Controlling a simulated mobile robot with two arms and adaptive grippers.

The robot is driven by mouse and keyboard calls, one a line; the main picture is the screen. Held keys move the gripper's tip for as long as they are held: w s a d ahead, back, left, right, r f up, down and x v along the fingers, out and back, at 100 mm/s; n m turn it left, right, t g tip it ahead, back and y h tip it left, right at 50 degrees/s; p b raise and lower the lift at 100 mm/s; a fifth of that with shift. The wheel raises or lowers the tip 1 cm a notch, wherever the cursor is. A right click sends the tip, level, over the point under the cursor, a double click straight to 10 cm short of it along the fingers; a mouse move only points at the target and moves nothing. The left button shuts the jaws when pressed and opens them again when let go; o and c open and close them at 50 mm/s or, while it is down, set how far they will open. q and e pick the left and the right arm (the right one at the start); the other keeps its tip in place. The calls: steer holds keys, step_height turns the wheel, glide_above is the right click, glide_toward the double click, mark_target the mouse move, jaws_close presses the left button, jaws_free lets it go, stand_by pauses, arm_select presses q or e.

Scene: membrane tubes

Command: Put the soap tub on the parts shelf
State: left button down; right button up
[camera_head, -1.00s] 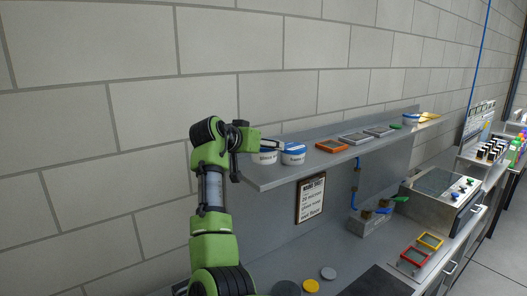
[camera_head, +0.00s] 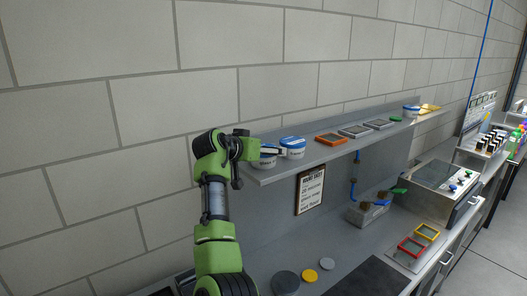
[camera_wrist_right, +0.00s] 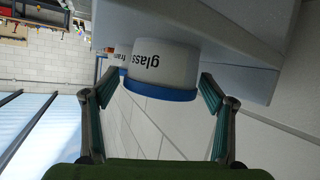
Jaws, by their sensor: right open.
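Two white tubs with blue lids are at the left end of the grey wall shelf (camera_head: 275,174): a near tub (camera_head: 267,161) and another tub (camera_head: 292,149). No label reading soap is legible, so I cannot tell which is the soap tub. My right gripper (camera_head: 270,151) is at the near tub in the head view and partly covers it. In the right wrist view, the open fingers of this gripper (camera_wrist_right: 158,88) are on either side of a tub labelled "glass" (camera_wrist_right: 165,65), apart from it; it appears upside down. A second tub (camera_wrist_right: 122,55) shows partly behind it. My left gripper is out of view.
Further along the shelf are an orange frame (camera_head: 330,139), grey trays (camera_head: 355,131) and another blue-lidded tub (camera_head: 411,111). A notice (camera_head: 310,188) hangs below. The bench holds round discs (camera_head: 309,275), a valve block (camera_head: 369,213) and a machine (camera_head: 440,186).

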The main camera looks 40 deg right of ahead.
steer(key=shift+r, duration=0.15)
steer(key=shift+a, duration=0.25)
steer(key=b+v, duration=0.6)
steer(key=v, duration=0.5)
steer(key=shift+a+r, duration=0.2)
